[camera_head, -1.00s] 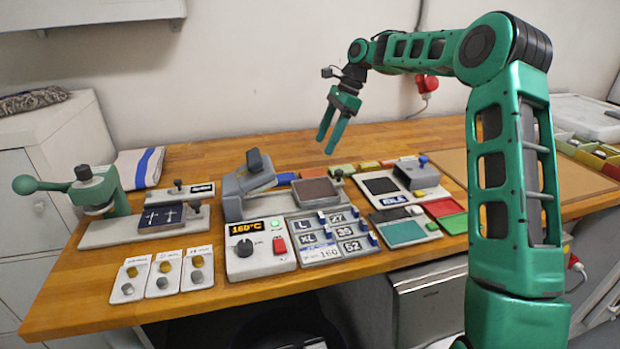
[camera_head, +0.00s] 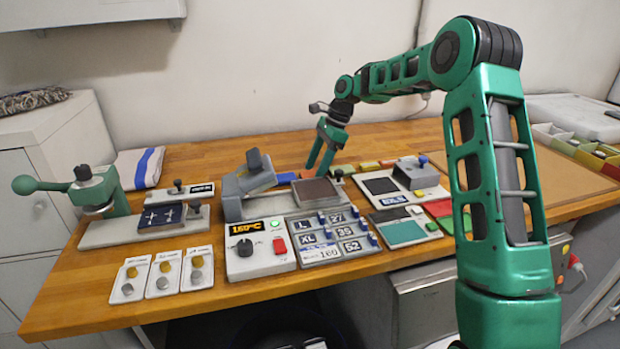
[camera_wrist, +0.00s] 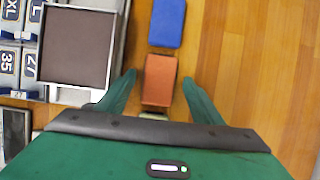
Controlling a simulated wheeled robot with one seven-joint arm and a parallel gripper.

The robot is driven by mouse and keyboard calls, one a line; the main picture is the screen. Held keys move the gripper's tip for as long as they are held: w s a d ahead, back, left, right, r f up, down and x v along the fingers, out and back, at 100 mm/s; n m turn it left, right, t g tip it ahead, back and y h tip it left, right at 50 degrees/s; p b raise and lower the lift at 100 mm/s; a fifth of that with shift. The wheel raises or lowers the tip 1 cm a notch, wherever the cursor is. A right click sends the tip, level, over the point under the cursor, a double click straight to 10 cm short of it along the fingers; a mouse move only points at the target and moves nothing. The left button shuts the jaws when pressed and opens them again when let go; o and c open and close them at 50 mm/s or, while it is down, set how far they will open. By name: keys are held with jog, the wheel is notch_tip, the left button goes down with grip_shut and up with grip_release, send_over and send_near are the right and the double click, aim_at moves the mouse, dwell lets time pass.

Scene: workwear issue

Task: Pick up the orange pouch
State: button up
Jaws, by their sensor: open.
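The orange pouch (camera_wrist: 159,80) lies on the wooden bench in the wrist view, between the two green fingers, with visible room on both sides. In the head view the orange pouch (camera_head: 306,174) is partly hidden by my gripper (camera_head: 319,168), whose fingers point down at it. My gripper also shows in the wrist view (camera_wrist: 158,84), open and empty, one finger on each side of the pouch. The height of the fingertips relative to the pouch is hard to tell.
A blue pouch (camera_wrist: 167,22) lies just beyond the orange one. A dark press plate (camera_wrist: 76,45) stands close on the left in the wrist view. In the head view a green pouch (camera_head: 343,169) lies to the right. Bare bench is on the wrist view's right.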

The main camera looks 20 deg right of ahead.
jog(key=c, duration=1.2)
jog(key=shift+o, duration=0.2)
jog(key=shift+r, duration=0.1)
